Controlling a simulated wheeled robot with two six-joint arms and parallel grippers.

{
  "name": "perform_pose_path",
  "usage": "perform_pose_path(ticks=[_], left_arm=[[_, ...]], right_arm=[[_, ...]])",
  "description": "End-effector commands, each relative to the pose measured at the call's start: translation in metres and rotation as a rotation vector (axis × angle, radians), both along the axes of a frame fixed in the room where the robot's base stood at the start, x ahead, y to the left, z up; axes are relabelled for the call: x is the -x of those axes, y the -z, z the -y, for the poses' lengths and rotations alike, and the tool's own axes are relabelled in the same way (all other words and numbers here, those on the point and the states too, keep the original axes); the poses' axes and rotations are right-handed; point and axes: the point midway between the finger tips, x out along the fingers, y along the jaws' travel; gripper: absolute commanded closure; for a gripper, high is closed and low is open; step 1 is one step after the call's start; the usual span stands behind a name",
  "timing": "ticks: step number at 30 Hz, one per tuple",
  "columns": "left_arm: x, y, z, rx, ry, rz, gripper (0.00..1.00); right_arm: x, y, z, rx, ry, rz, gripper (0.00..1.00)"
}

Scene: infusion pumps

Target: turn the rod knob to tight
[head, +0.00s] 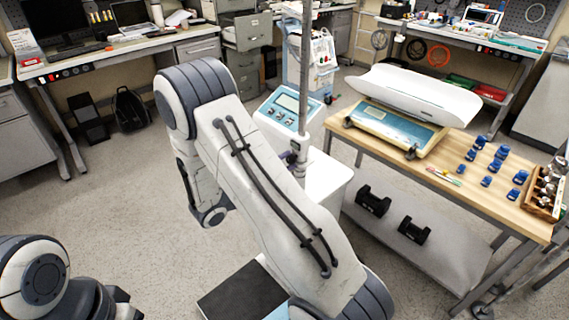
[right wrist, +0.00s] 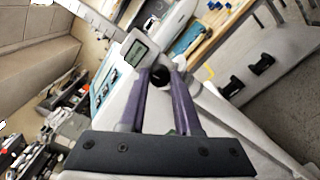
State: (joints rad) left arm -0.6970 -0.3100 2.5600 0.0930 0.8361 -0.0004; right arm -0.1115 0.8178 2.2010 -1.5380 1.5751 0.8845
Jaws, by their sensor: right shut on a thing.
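The black rod knob (right wrist: 157,75) shows in the right wrist view between the tips of the two purple fingers of my right gripper (right wrist: 160,79). My right gripper is shut on the knob. In the head view the right gripper (head: 289,157) is small and partly hidden behind my right arm, close to the upright metal rod (head: 306,75). The infusion pump (head: 287,107), with a grey screen and blue face, is beside the rod. The knob's turn angle cannot be read. At the lower left, only dark parts of my left gripper (head: 118,300) show, and its fingers are unclear.
A wooden-topped table (head: 455,200) stands to the right with a white baby scale (head: 415,95), several blue clamps (head: 496,165) and a wooden box (head: 546,192). Two black dumbbell-like items (head: 414,230) lie on its lower shelf. Open floor lies on the left.

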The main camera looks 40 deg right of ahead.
Motion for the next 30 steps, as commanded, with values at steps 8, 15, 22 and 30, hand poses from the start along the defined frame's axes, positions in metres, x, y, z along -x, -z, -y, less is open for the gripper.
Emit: perform_pose_path(ticks=[8, 15, 22, 30], left_arm=[[0.000, 0.000, 0.000, 0.000, 0.000, 0.000, 0.50], [0.000, 0.001, 0.000, 0.000, 0.000, 0.000, 0.50], [0.000, 0.009, 0.000, 0.000, 0.000, 0.000, 0.50], [0.000, 0.018, 0.000, 0.000, 0.000, 0.000, 0.50]], right_arm=[[0.000, 0.000, 0.000, -0.001, 0.001, -0.002, 0.38], [0.000, 0.000, -0.003, 0.000, -0.001, -0.001, 0.38], [0.001, 0.002, -0.037, 0.000, -0.007, 0.001, 0.38], [0.006, 0.002, -0.087, -0.001, -0.004, 0.000, 0.38]])
